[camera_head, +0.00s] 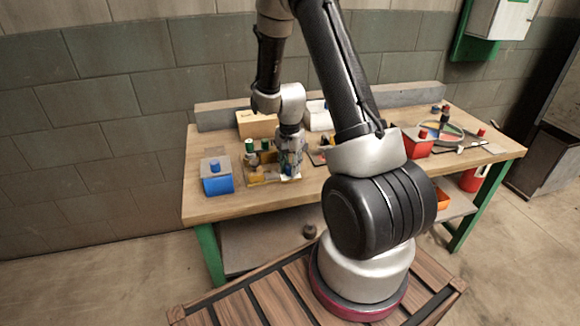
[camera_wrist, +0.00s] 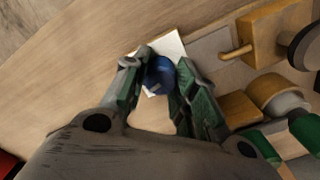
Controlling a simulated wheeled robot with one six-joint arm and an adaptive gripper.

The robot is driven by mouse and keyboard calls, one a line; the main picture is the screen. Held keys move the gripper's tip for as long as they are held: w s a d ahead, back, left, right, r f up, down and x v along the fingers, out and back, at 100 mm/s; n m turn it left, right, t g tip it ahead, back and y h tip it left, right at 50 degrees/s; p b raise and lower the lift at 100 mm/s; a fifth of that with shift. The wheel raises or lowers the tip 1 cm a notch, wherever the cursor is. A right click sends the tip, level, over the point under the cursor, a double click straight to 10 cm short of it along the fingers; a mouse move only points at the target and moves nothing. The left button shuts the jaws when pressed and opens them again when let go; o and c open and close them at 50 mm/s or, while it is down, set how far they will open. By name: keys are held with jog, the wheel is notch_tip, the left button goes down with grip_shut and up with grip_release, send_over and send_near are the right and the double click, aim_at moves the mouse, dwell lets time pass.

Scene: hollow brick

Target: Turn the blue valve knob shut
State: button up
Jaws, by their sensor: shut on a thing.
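The blue valve knob (camera_wrist: 159,76) shows in the wrist view between the two fingers of my gripper (camera_wrist: 155,85). It sits over a pale, whitish plate (camera_wrist: 172,46). The green-padded fingers are shut on the knob from both sides. In the head view my gripper (camera_head: 289,165) points down at the right part of a small board with fittings (camera_head: 262,180) on the workbench. There the knob shows only as a small blue patch (camera_head: 288,171), mostly hidden by the fingers. How far the knob is turned cannot be told.
On the workbench (camera_head: 210,205), a blue box with a grey top (camera_head: 217,184) stands left of the board. Green-capped fittings (camera_head: 250,146) and a wooden lever piece (camera_wrist: 255,46) sit close beside my gripper. A red box (camera_head: 416,143) stands to the right. The front left bench top is clear.

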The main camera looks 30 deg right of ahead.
aim_at(289, 165)
jog(key=n, duration=0.4)
jog(key=shift+n, duration=0.3)
jog(key=n, duration=0.3)
jog(key=shift+w+n, duration=0.1)
jog(key=shift+n, duration=0.3)
jog(key=n, duration=0.3)
jog(key=shift+a, duration=0.1)
jog(key=shift+n, duration=2)
jog(key=o, duration=1)
jog(key=shift+r, duration=0.1)
notch_tip(289, 165, up, 12)
jog(key=shift+f, duration=0.1)
